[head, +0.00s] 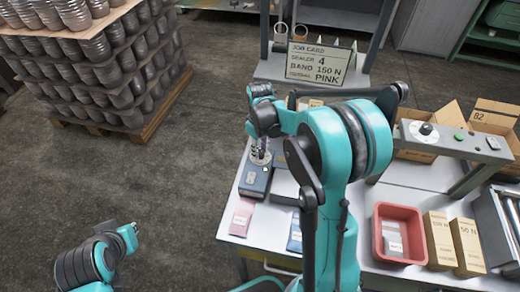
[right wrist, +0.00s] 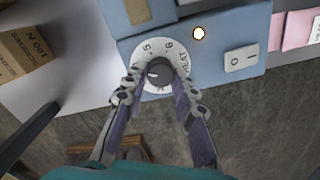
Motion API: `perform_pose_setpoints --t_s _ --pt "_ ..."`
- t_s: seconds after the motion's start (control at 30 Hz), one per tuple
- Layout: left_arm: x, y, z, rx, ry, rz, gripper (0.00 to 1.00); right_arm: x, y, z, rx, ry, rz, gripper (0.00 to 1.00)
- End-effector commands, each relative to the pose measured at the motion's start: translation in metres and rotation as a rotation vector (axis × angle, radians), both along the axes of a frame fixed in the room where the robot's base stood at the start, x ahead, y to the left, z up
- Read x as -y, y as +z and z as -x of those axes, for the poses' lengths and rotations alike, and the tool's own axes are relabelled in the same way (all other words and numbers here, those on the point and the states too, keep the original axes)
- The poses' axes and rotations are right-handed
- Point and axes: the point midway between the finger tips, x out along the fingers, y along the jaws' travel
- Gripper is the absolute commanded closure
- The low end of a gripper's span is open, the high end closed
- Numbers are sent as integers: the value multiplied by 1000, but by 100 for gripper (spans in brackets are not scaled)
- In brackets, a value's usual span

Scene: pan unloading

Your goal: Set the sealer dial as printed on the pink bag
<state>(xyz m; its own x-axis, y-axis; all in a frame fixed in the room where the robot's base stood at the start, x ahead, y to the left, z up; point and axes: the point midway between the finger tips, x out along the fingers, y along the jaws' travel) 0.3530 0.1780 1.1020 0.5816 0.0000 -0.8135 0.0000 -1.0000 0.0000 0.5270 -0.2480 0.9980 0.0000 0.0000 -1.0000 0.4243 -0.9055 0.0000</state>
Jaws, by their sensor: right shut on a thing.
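The blue sealer (head: 255,178) stands on the table's left part, with my right gripper (head: 261,155) reaching down onto it. In the right wrist view, the dark round dial knob (right wrist: 160,72) sits on a white scale with 5, 6 and HEAT legible. My right gripper (right wrist: 158,86) is shut on the knob, one finger on each side. The knob's pointer setting cannot be read. A pink bag (head: 241,217) lies in front of the sealer; its print is too small to read. My left gripper (head: 129,235) hangs over the floor at lower left, its jaws unclear.
A job card (head: 318,65) reads sealer 4, band 150 N, pink. A lit lamp (right wrist: 199,33) and a rocker switch (right wrist: 241,58) are beside the dial.

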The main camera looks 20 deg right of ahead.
Motion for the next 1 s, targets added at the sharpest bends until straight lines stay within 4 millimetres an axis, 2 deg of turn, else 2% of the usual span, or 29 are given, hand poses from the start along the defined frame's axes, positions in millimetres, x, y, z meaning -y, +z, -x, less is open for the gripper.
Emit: perform_pose_setpoints --t_s 0.57,0.6,0.63,0.67,1.0 --pt "0 0 0 0 0 0 100 0 0 0 0 29 0 100" --pt "0 0 0 0 0 0 100 0 0 0 0 29 0 63" --pt "0 0 0 0 0 0 100 0 0 0 0 29 0 55" --pt "0 0 0 0 0 0 100 0 0 0 0 29 0 52" --pt "0 0 0 0 0 0 100 0 3 0 0 28 0 52"
